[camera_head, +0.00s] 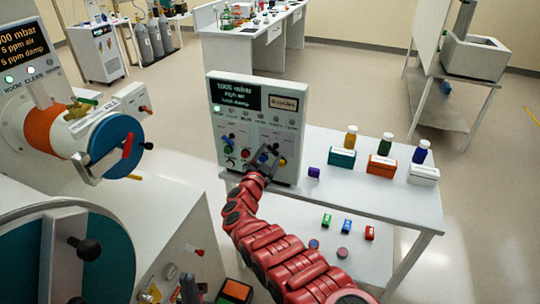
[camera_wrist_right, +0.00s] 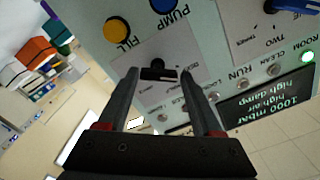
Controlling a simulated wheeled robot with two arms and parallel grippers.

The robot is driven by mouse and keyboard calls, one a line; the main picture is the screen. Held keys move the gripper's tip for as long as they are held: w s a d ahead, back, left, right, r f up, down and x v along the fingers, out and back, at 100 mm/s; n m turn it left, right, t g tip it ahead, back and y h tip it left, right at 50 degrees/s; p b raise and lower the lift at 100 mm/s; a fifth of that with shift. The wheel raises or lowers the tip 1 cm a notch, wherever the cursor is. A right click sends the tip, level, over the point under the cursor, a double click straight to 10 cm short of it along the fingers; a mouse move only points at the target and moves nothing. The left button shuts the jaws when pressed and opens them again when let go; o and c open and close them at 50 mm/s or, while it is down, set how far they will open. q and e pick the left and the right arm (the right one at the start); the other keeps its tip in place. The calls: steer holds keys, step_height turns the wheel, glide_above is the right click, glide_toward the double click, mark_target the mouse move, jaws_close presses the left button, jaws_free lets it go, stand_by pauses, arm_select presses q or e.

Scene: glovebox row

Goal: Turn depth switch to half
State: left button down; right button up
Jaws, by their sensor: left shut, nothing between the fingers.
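A grey control box (camera_head: 215,130) stands on the white table, with a display, a row of lamps and several knobs. My right gripper (camera_head: 268,156) is in front of the lower right of its panel. In the right wrist view, which is turned upside down, a black switch (camera_wrist_right: 158,73) lies between the two fingers of the gripper (camera_wrist_right: 159,80). The fingers are apart, with a small gap on either side of the switch. Its label and exact setting cannot be read.
A yellow FILL button (camera_wrist_right: 117,29) and a blue PUMP button (camera_wrist_right: 163,4) are close to the fingers. Boxes and bottles, such as the orange box (camera_head: 381,166), stand right of the panel. A glovebox with a blue round door (camera_head: 115,147) is at left.

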steer(key=shift+w, duration=0.1)
steer(key=shift+c, duration=1.1)
steer(key=c, duration=0.7)
steer(key=shift+d+f+m, duration=0.15)
steer(key=shift+f+m, duration=0.05)
steer(key=shift+m, duration=0.9)
steer(key=shift+m+b, duration=0.85)
steer(key=shift+m, duration=0.35)
steer(key=shift+r+m, duration=0.1)
steer(key=shift+m, duration=0.4)
steer(key=o, duration=1.4)
steer(key=shift+r, duration=0.1)
